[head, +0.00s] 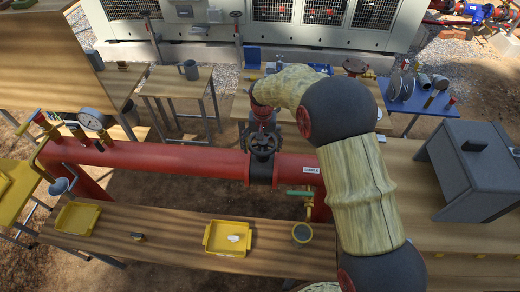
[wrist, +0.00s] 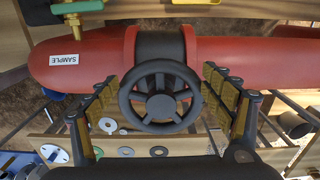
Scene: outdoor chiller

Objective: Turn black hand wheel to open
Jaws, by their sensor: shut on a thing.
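The black hand wheel (head: 263,144) sits on a dark valve body (head: 261,172) in the red horizontal pipe. In the wrist view the wheel (wrist: 146,82) fills the middle, with spokes and a hub. My gripper (wrist: 160,92) has one padded finger on each side of the wheel's rim and is shut on it. In the head view my gripper (head: 263,122) comes down on the wheel from above and behind. The exact contact at the rim is hard to see.
The red pipe (head: 160,158) bears a "SAMPLE" label (wrist: 64,60). A green-handled tap (head: 300,193) is right of the valve. A pressure gauge (head: 92,120) stands at the left. A yellow tray (head: 213,250) lies on the front bench. A grey box (head: 480,170) stands at right.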

